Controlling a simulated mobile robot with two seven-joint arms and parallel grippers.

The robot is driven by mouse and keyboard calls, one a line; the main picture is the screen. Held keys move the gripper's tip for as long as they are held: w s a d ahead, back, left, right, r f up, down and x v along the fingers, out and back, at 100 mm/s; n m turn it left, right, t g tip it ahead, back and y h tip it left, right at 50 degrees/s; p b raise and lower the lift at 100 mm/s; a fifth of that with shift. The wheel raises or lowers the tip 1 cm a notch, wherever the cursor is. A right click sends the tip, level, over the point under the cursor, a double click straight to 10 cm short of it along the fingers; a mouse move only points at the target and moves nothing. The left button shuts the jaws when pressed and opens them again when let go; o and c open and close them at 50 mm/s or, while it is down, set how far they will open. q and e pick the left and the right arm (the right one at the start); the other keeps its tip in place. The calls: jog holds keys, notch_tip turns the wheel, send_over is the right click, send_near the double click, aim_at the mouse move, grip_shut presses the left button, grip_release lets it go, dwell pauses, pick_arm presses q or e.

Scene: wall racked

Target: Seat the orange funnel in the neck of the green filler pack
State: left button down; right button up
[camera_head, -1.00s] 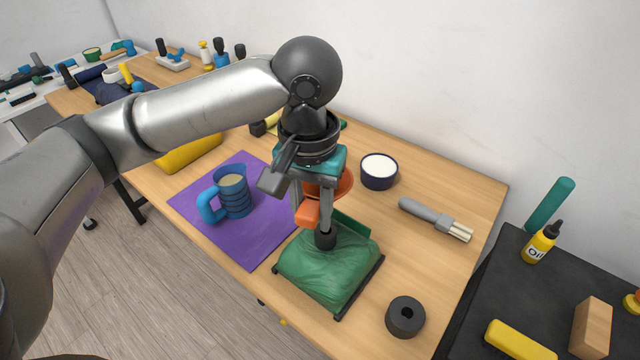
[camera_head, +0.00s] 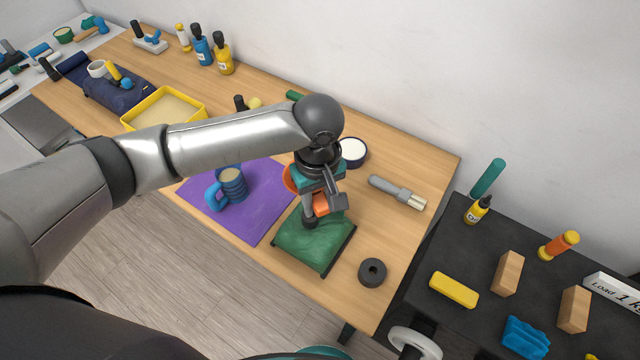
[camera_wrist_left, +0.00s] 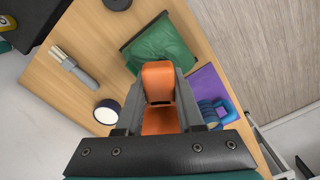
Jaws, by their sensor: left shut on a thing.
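The orange funnel (camera_head: 324,207) is between the fingers of my left gripper (camera_head: 317,209), which is shut on it. Its orange part also fills the space between the fingers in the left wrist view (camera_wrist_left: 158,82). The green filler pack (camera_head: 318,246) lies at the table's front edge below the gripper, and shows beyond the funnel in the wrist view (camera_wrist_left: 162,44). Its black neck (camera_head: 309,223) appears right beneath the near finger. The funnel's spout is hidden, so I cannot tell whether it is in the neck. My right gripper is not in view.
A blue mug (camera_head: 231,186) stands on a purple mat (camera_head: 256,222) left of the pack. A black ring (camera_head: 372,272), a grey-handled brush (camera_head: 398,191) and a white-filled bowl (camera_head: 352,152) lie to the right. A dark side table (camera_head: 450,250) holds blocks and an oil bottle (camera_head: 477,210).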

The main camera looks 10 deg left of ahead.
pick_arm(q)
jog(key=shift+s+d+r+p, duration=0.1)
jog(key=shift+d+r+p, duration=0.05)
jog(key=shift+p, duration=0.15)
jog(key=shift+p, duration=0.6)
jog(key=shift+f+b, duration=1.15)
jog(key=shift+f, duration=1.7)
jog(key=shift+f, duration=0.4)
